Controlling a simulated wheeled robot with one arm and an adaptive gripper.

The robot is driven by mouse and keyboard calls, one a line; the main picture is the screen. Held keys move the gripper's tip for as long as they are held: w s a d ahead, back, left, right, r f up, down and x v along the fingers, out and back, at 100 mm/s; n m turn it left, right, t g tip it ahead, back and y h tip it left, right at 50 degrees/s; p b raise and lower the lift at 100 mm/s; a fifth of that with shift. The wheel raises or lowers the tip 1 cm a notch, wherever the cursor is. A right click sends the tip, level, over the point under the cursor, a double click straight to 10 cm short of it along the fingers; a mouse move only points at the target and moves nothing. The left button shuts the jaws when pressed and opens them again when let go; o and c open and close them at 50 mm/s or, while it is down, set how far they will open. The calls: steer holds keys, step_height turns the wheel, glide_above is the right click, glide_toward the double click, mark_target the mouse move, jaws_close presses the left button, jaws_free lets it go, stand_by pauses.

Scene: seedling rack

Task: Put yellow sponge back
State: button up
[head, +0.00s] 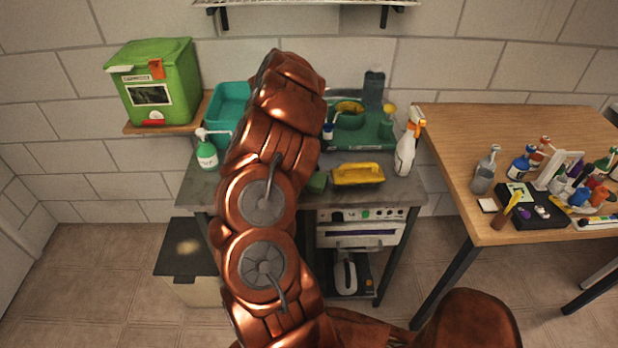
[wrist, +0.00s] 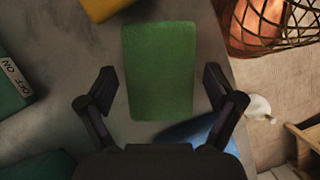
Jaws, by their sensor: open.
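A flat green rectangular block (wrist: 160,50), sponge-like, lies on the grey counter in the wrist view. Only its green face shows there, so I cannot tell whether it has a yellow side. The same block shows small beside my arm in the head view (head: 317,183). My gripper (wrist: 158,76) is open over it, one finger on each side, with nothing held. A yellow item (head: 358,174) lies to the block's right on the counter. Its edge shows at the top of the wrist view (wrist: 103,7). My arm hides my gripper in the head view.
A green caddy (head: 374,133) stands behind on the counter (head: 405,193), beside a white spray bottle (head: 405,150). A teal bin (head: 228,103) and a green pump bottle (head: 206,152) stand left. A blue item (wrist: 195,128) lies near the block. The wooden table (head: 480,125) is right.

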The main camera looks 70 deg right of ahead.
steer(key=shift+r, duration=0.15)
steer(key=shift+r, duration=0.1)
steer(key=b+v, duration=0.4)
steer(key=v, duration=0.7)
steer(key=shift+w+r, duration=0.15)
steer(key=shift+r, duration=0.25)
